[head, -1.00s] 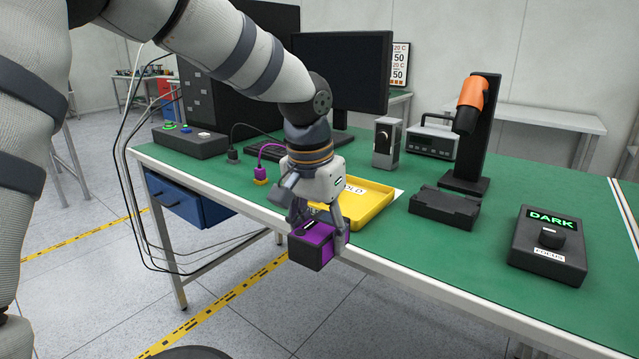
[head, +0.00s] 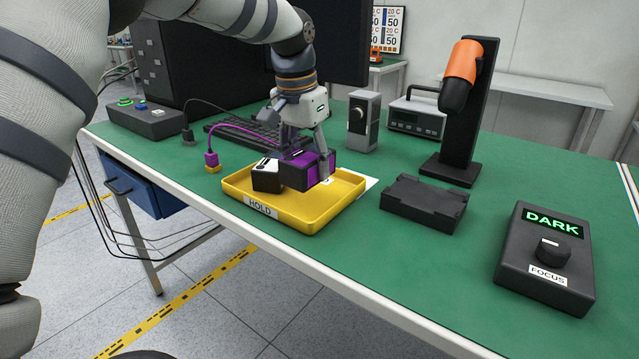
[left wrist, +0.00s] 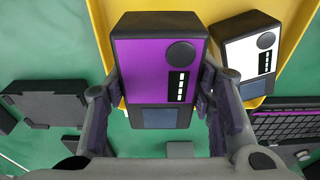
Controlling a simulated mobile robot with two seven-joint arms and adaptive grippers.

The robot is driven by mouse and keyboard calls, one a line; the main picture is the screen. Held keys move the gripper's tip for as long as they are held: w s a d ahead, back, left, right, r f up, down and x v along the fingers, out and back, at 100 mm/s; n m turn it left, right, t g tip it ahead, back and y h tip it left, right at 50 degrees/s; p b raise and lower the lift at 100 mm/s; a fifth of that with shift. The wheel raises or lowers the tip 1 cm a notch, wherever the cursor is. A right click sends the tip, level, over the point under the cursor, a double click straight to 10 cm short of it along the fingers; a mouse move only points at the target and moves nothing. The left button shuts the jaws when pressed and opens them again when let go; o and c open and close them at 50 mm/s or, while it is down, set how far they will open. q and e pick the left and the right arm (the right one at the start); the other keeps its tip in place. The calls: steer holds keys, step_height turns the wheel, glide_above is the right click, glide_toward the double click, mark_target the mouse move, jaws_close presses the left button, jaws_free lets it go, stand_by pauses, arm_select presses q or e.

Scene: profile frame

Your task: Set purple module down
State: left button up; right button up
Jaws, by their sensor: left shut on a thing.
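The purple module (head: 318,168), a dark box with a purple face, is between the fingers of my left gripper (head: 303,152). It is over the yellow HOLD tray (head: 305,221); whether its base touches the tray floor I cannot tell. In the left wrist view the module (left wrist: 155,75) sits between both fingers, its purple face with a round knob and small display showing. A white-faced module (head: 266,174) is in the tray, close beside the purple one; it also shows in the left wrist view (left wrist: 262,48). My right gripper is not in view.
A black cradle (head: 422,204) lies empty right of the tray, with a DARK/FOCUS box (head: 545,262) further right. An orange-headed stand (head: 455,120) and a grey device (head: 363,122) stand behind. A purple-cabled plug (head: 211,160) is left of the tray. Green table between is clear.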

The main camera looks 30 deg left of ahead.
mark_target(316, 199)
arm_select(q)
steer(key=shift+w+d+f, duration=0.35)
steer(key=shift+w+f, duration=0.1)
steer(key=shift+f, duration=0.2)
steer(key=shift+w+d+f, duration=0.1)
steer(key=shift+f, duration=0.75)
steer(key=shift+w+d+f, duration=0.1)
steer(key=shift+f, duration=0.7)
steer(key=o, duration=1.3)
steer(key=shift+f, duration=0.2)
steer(key=r, duration=0.4)
steer(key=s+r, duration=0.1)
steer(key=r, duration=0.7)
steer(key=shift+s+a+r, duration=0.1)
steer(key=shift+s+r, duration=0.05)
steer(key=shift+s, duration=0.25)
